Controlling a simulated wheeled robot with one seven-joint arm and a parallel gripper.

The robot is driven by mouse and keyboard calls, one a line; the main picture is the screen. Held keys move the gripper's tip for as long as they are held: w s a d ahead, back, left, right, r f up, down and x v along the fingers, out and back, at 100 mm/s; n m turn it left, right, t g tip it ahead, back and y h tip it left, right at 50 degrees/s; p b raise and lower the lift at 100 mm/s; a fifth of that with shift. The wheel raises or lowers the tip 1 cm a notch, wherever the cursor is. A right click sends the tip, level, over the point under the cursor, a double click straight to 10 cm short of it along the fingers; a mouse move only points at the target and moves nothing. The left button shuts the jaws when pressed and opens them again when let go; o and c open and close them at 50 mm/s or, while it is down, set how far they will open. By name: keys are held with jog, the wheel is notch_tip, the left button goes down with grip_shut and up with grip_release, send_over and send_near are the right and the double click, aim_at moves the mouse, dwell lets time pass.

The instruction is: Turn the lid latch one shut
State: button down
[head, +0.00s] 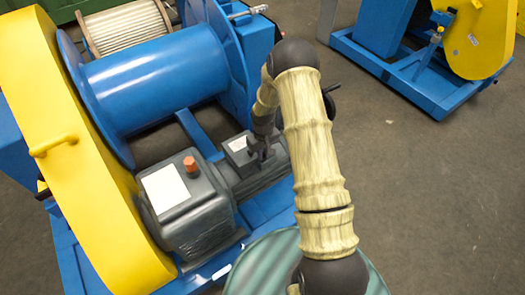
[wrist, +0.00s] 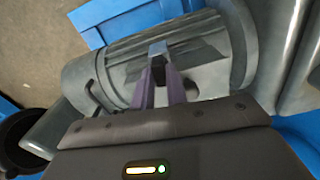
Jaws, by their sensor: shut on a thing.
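My gripper (wrist: 158,78) reaches down to the terminal box (wrist: 205,72) on the grey motor (wrist: 115,75) in the wrist view. Its two narrow fingers are shut on a small grey block that looks like the lid latch (wrist: 158,49), standing up from the box lid. The latch's lower part is hidden by the fingers. In the head view my gripper (head: 263,152) is at the near right of the terminal box (head: 238,146). The latch itself is too small and covered to make out there, and I cannot tell its angle.
A grey gearbox (head: 190,215) with an orange plug (head: 190,165) stands left of the motor. Another blue-framed machine (head: 400,75) stands at the upper right. The floor (head: 440,190) on the right is clear.

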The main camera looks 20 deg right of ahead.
jog(key=shift+n, duration=0.5)
jog(key=c, duration=1.4)
grip_release()
notch_tip(320, 180, up, 18)
jog(key=p, duration=0.1)
jog(key=shift+f, duration=0.25)
